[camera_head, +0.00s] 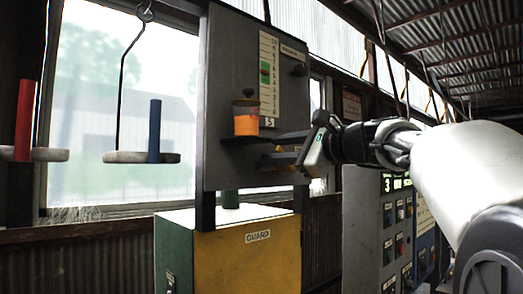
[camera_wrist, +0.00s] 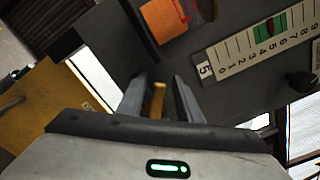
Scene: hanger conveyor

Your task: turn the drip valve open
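A small yellow lever (camera_wrist: 157,98), which looks like the drip valve handle, stands out from the grey panel (camera_head: 228,92). My gripper (camera_head: 278,148) is at the panel's lower right, below and right of a jar with orange liquid (camera_head: 246,122). In the wrist view my gripper (camera_wrist: 160,90) is open, with one finger on each side of the lever. Narrow gaps show between lever and fingers; I see no firm contact. In the head view the fingers mostly hide the lever, and the valve's body is hidden.
The panel carries a scale (camera_head: 268,75) with a green band and a dark knob (camera_head: 299,69). Below is a yellow cabinet (camera_head: 248,255) marked GUARD. Hanging trays with a blue rod (camera_head: 154,130) and a red rod (camera_head: 25,120) are left. A control cabinet (camera_head: 372,225) stands right.

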